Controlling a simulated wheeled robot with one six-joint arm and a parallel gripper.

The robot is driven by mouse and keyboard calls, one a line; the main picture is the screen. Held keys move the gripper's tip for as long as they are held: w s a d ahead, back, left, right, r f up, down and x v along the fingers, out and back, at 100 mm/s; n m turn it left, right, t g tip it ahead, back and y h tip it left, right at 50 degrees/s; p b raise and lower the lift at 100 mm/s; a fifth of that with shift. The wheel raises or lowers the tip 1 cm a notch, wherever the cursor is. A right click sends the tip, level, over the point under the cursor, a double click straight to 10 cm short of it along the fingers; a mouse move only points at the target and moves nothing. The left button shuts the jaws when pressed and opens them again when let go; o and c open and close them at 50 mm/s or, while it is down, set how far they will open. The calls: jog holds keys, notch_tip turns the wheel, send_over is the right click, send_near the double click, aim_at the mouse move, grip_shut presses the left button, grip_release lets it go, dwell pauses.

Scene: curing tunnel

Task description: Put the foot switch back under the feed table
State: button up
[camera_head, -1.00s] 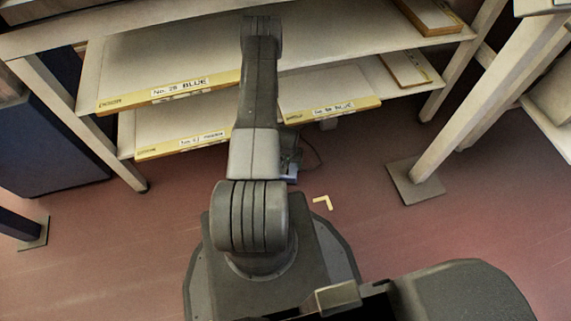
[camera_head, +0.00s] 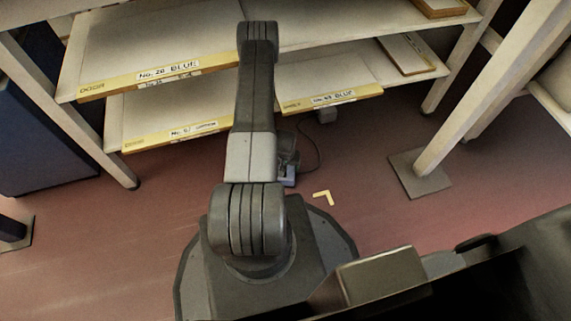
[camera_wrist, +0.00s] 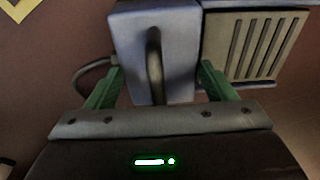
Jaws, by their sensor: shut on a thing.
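The foot switch has a blue-grey body (camera_wrist: 130,55) with a dark hoop handle across it and a ribbed beige pedal (camera_wrist: 245,45) at its right in the wrist view. My gripper (camera_wrist: 161,75) is shut on the body, with a green finger at each side of it. In the head view my arm hides most of the foot switch (camera_head: 288,181); only a blue edge and dark part show, low near the red floor. A cable (camera_head: 317,152) runs from it toward the shelved table (camera_head: 225,75) behind. My fingers are hidden in the head view.
A yellow corner mark (camera_head: 323,198) lies on the floor right of the foot switch. A table leg with a square foot plate (camera_head: 420,176) stands to the right, another leg (camera_head: 75,125) at left. A dark blue cabinet (camera_head: 40,140) is at far left.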

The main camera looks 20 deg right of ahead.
jog(key=shift+f, duration=0.1)
jog(key=o, duration=2)
jog(key=shift+o, duration=0.2)
jog(key=r+p, duration=0.1)
jog(key=r, duration=0.3)
jog(key=s+r+p, duration=0.1)
jog(key=r, duration=0.3)
jog(key=r+p, duration=0.2)
jog(key=r, duration=0.2)
jog(key=shift+s+a+r, duration=0.15)
jog(key=shift+a, duration=0.1)
